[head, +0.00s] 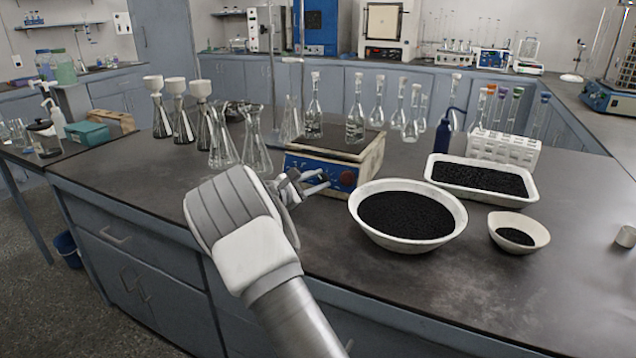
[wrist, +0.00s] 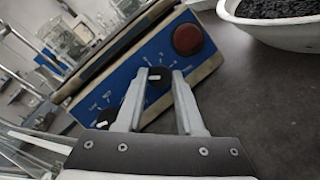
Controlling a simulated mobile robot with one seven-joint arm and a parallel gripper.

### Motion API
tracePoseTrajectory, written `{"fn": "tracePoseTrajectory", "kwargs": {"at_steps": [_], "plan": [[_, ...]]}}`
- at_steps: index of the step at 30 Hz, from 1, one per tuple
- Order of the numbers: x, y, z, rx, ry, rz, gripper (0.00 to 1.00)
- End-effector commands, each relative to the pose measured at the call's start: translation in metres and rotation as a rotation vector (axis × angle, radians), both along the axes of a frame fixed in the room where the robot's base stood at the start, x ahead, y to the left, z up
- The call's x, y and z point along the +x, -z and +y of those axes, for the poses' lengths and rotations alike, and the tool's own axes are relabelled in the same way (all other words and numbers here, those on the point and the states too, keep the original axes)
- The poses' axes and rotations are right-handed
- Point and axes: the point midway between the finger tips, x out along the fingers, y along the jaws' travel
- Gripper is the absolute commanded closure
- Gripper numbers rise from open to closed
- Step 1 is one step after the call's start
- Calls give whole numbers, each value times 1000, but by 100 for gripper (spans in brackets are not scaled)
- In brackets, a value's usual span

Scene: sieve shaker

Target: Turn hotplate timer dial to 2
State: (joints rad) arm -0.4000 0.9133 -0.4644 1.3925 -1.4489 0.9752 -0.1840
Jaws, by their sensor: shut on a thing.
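The hotplate (head: 310,172) stands on the bench with a blue front panel, and glassware stands on its top. In the wrist view its panel (wrist: 150,55) appears tilted and carries a red round knob (wrist: 187,39) and two black dials with white marks. One black dial (wrist: 158,78) sits between the fingertips of my gripper (wrist: 158,74), which is shut on it. The other black dial (wrist: 105,118) is to the lower left, partly hidden by the left finger. The scale markings are too small to read. In the head view my gripper (head: 318,183) is at the panel, left of the red knob (head: 347,178).
A large bowl of black granules (head: 405,240) stands close to the right of the hotplate. A white tray (head: 530,190) and a small bowl (head: 530,245) are farther right. Flasks (head: 256,155) stand left of the hotplate.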

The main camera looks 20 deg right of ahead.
Motion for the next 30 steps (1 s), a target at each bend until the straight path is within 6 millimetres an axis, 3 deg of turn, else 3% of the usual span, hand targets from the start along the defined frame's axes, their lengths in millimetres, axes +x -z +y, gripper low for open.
{"fn": "tracePoseTrajectory", "kwargs": {"at_steps": [30], "plan": [[3,-5,0,562,319,-563,100]]}}
